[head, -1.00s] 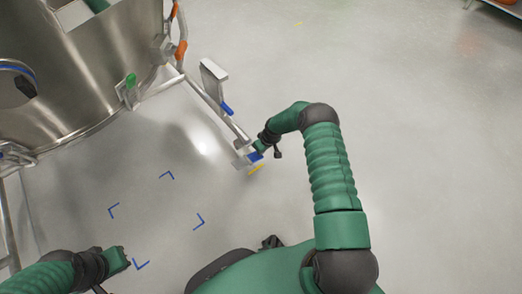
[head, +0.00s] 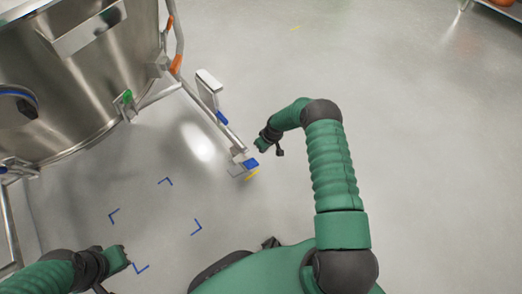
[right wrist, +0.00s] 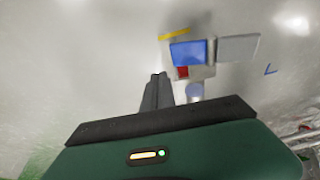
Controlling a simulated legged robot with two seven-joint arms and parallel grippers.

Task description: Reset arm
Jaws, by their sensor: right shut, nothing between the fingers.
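My right gripper (head: 259,147) hangs above the floor in the head view, just right of a blue pedal (head: 251,163) at the low end of the vessel's frame. In the right wrist view the right fingers (right wrist: 157,88) are together and empty. The blue pedal (right wrist: 188,53) shows beyond them with a grey plate (right wrist: 238,48) beside it; a gap shows between fingers and pedal. My left gripper (head: 120,258) is at the lower left in the head view, near the blue floor marks; its finger opening is too small to tell.
A large steel vessel (head: 75,85) on a tubular frame (head: 225,127) fills the upper left. Blue corner marks (head: 196,227) and a yellow mark (head: 252,174) are on the floor. A rack leg (head: 463,12) shows at the top right. The floor at right is clear.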

